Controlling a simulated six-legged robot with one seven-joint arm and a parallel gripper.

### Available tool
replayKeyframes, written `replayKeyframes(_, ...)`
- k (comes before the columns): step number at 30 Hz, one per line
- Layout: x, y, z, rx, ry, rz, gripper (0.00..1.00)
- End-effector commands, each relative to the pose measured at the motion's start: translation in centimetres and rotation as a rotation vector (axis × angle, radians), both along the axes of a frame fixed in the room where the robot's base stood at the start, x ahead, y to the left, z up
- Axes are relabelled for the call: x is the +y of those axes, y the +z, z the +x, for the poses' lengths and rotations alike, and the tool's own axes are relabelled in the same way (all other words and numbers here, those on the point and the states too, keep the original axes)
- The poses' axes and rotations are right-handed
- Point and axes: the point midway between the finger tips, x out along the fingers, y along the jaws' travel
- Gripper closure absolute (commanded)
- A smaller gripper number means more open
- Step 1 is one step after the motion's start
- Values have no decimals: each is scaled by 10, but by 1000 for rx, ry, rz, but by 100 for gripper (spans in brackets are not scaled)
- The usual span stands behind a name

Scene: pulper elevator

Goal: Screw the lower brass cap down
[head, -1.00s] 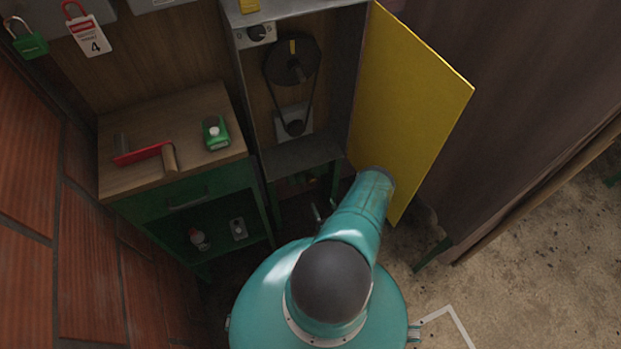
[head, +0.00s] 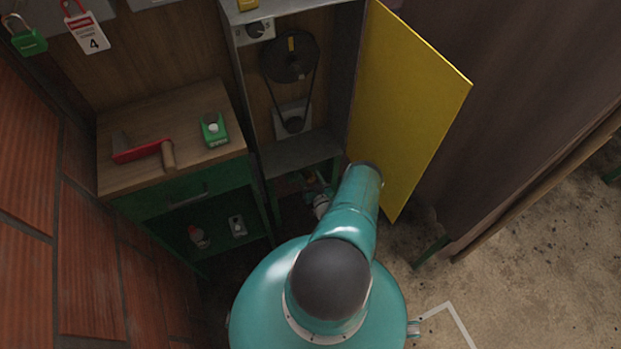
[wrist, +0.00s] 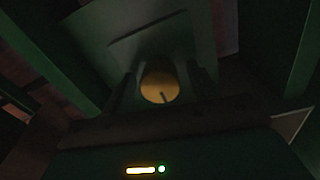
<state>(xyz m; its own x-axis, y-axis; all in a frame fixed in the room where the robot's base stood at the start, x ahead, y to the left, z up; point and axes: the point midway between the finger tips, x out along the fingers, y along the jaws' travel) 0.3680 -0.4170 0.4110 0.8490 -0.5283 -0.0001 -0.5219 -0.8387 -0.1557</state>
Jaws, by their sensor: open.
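The lower brass cap (wrist: 157,88) shows in the wrist view as a dim round yellow disc with a dark slot or mark at its lower edge. My gripper (wrist: 164,82) is open, with one dark finger on each side of the cap. The picture is too dark to tell whether the fingers touch it. In the head view my arm reaches beneath the open cabinet (head: 300,155), and the gripper and cap cannot be made out clearly there.
The cabinet's yellow door (head: 405,110) stands open close to my arm. Green legs and panels crowd the gripper in the wrist view.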

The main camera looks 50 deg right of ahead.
Motion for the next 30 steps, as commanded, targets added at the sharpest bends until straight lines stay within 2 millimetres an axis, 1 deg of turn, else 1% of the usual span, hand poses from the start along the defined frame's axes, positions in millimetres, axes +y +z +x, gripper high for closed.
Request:
replayKeyframes(2, 0, 0, 0, 0, 0, 0, 41)
replayKeyframes(3, 0, 0, 0, 0, 0, 0, 43)
replayKeyframes(8, 0, 0, 0, 0, 0, 0, 74)
replayKeyframes(9, 0, 0, 0, 0, 0, 0, 82)
replayKeyframes(10, 0, 0, 0, 0, 0, 0, 85)
replayKeyframes(20, 0, 0, 0, -18, 0, 29, 85)
replayKeyframes(26, 0, 0, 0, -65, 1, 108, 85)
replayKeyframes(30, 0, 0, 0, -117, 1, 197, 85)
